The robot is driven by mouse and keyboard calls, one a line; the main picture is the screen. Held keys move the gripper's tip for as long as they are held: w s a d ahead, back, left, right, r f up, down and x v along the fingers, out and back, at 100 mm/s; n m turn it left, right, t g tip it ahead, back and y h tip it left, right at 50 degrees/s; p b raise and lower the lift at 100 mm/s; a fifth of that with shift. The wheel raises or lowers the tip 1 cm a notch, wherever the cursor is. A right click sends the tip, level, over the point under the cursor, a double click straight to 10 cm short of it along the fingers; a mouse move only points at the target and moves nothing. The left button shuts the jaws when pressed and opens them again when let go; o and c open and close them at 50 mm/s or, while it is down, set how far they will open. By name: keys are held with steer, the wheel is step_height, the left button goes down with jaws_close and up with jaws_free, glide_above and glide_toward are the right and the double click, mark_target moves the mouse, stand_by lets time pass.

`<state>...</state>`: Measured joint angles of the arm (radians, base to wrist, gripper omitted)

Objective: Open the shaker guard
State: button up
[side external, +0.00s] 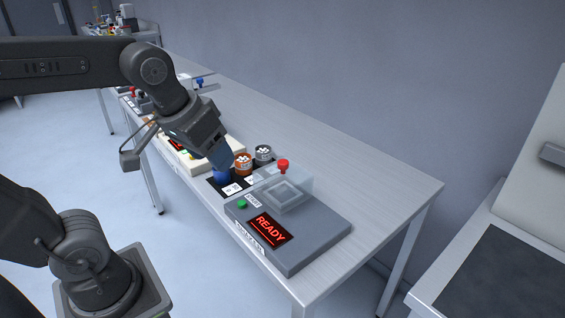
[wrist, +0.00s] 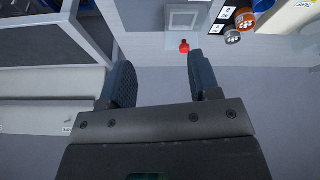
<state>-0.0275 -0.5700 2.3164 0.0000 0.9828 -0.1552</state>
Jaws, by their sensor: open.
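The shaker is a grey box (side external: 315,237) near the table's front corner in the side external view, with a lit READY display (side external: 270,229) and a green button (side external: 242,204). Its clear guard (side external: 296,190) lies over a square plate and carries a red knob (side external: 283,165). In the wrist view the guard (wrist: 172,40) is at the top and the red knob (wrist: 184,46) shows just beyond the fingertips. My gripper (wrist: 160,72) is open and empty there. In the side external view my gripper (side external: 222,160) is above and left of the guard, apart from the knob; its fingertips partly overlap a blue container.
A cream device (side external: 182,160) stands further left. The table's back right (side external: 370,190) is clear.

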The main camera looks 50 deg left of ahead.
steer(key=w+a+r+n+g, duration=0.1)
steer(key=w+a+n, duration=0.15)
steer(key=w, duration=0.35)
steer(key=w+a+r+n+g, duration=0.1)
steer(key=w+r+n+g, duration=0.1)
steer(key=w+n, duration=0.35)
steer(key=n+g, duration=0.2)
steer(key=n, duration=0.1)
glide_above(283, 162)
step_height(283, 162, down, 4)
step_height(283, 162, down, 13)
steer(key=shift+w+f, duration=0.1)
steer(key=shift+f, duration=0.05)
steer(key=shift+c, duration=0.4)
jaws_close()
